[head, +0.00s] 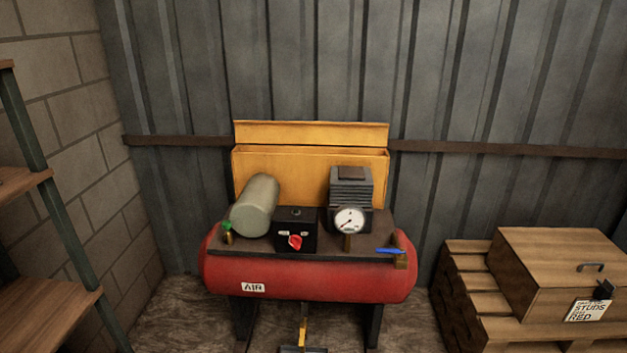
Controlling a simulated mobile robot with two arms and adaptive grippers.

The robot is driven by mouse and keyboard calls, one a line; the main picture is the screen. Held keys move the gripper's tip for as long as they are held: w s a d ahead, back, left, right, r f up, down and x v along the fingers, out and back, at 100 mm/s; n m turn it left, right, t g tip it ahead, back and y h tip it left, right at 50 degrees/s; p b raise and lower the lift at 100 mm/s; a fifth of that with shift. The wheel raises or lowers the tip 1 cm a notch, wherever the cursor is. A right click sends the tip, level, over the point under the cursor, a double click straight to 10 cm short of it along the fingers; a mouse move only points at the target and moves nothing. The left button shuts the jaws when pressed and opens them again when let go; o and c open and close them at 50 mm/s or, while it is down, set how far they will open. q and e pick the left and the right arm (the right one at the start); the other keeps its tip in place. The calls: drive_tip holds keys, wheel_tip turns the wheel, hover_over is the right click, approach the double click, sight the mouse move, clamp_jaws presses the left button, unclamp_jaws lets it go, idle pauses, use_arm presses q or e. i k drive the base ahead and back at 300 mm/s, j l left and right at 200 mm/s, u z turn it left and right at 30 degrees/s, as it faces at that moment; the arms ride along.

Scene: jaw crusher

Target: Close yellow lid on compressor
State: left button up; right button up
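The compressor has a red tank (310,287) marked AIR, standing on dark legs in the middle of the head view. The yellow lid (310,133) stands open and upright behind the machinery, near the metal wall. On top of the tank are a grey-green cylinder (256,205), a black box with a red knob (295,242), a grey finned block (350,186) with a round gauge (349,220), and a blue valve handle (388,251). Neither of my grippers is in the head view.
A wooden crate (552,262) with a handle and a label sits on stacked pallets (462,290) at the right. A shelf unit (45,308) stands at the left by the block wall. Bare floor shows between the shelf and the compressor.

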sight(334, 133)
drive_tip(key=i+l+z, duration=0.15)
drive_tip(key=i+l, duration=0.15)
drive_tip(key=i+l+z, duration=0.15)
drive_tip(key=i, duration=0.4)
drive_tip(key=i+l+z, duration=0.1)
drive_tip(key=i, duration=0.35)
drive_tip(key=l, duration=0.1)
